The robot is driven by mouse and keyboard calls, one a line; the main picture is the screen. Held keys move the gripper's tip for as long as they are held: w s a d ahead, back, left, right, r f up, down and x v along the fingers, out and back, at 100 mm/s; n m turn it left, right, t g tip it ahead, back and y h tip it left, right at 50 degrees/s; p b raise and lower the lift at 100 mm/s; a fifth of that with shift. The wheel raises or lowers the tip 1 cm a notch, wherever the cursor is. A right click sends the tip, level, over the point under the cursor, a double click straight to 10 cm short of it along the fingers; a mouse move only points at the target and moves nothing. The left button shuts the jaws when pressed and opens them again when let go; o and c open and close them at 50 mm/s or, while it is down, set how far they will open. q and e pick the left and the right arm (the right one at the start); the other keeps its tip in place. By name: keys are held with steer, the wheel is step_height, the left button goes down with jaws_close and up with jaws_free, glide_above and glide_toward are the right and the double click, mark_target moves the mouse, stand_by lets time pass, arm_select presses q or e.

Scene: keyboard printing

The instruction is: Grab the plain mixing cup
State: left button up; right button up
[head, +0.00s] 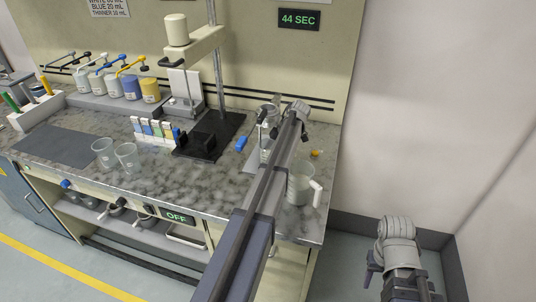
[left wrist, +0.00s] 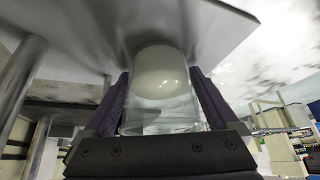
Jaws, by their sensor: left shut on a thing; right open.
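In the left wrist view, the two dark fingers of my left gripper (left wrist: 160,105) are closed on the sides of a clear cup (left wrist: 158,115) with a rounded whitish part inside. I cannot tell whether it is the plain mixing cup. In the head view, my left arm's links hide most of that gripper. Two clear cups, one on the left (head: 103,151) and one on the right (head: 126,157), stand side by side near the counter's front edge. My right gripper (head: 372,272) is low at the right, off the counter and away from the cups; its fingers are only partly visible.
A clear pitcher (head: 301,187) with a white handle stands at the counter's right end. A dark stand (head: 213,138) and a strip rack (head: 156,131) are mid-counter. Several pump containers (head: 131,88) line the back. A grey mat (head: 55,145) lies bare at the left.

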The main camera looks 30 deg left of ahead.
arm_select(q)
steer(key=shift+c, duration=0.7)
steer(key=shift+r+p, duration=0.85)
steer(key=w+d, duration=0.2)
steer(key=d, duration=0.1)
steer(key=w+d, duration=0.5)
steer(key=d, duration=0.2)
steer(key=shift+w+d+f, duration=0.1)
steer(key=shift+w+f, duration=0.15)
steer(key=shift+w, duration=0.15)
step_height(320, 180, up, 14)
steer(key=p, duration=1.3)
steer(key=shift+d, duration=0.15)
steer(key=shift+f, duration=0.1)
